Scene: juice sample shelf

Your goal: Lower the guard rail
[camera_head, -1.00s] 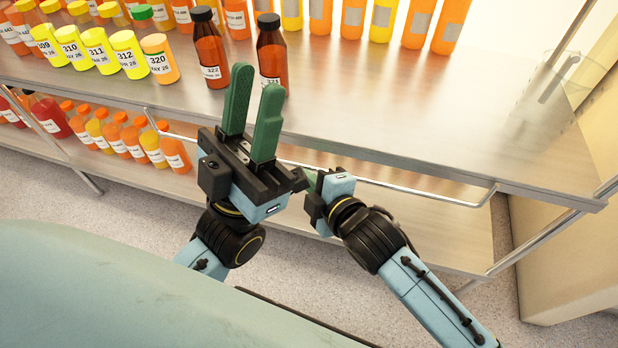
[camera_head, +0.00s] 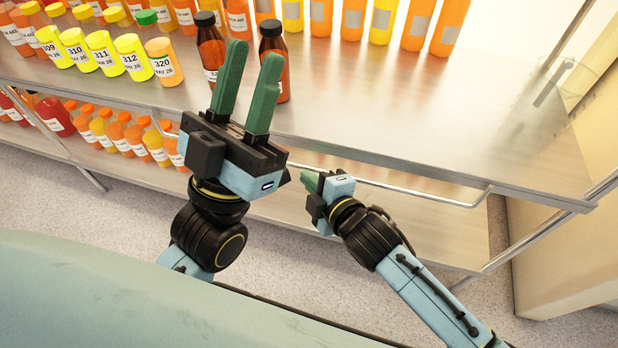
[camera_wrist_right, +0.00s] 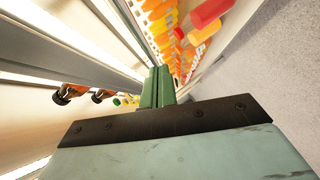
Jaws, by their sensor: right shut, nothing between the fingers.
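The guard rail (camera_head: 430,197) is a thin bent metal bar along the front of the shelf unit, just below the edge of the upper shelf board (camera_head: 430,125). Its middle is partly hidden behind my grippers. My right gripper (camera_head: 309,182) is shut and empty, with its green fingertips close to the rail in the head view; I cannot tell whether they touch it. In the right wrist view its two fingers (camera_wrist_right: 158,87) are pressed together. My left gripper (camera_head: 253,48) is open and empty, raised in front of the upper shelf, its fingers overlapping the dark bottles in the picture.
Dark bottles (camera_head: 274,65) and capped jars (camera_head: 132,57) stand on the upper shelf at the left and back. Several juice bottles (camera_head: 134,138) stand on the lower shelf at the left. The upper shelf's right part is bare.

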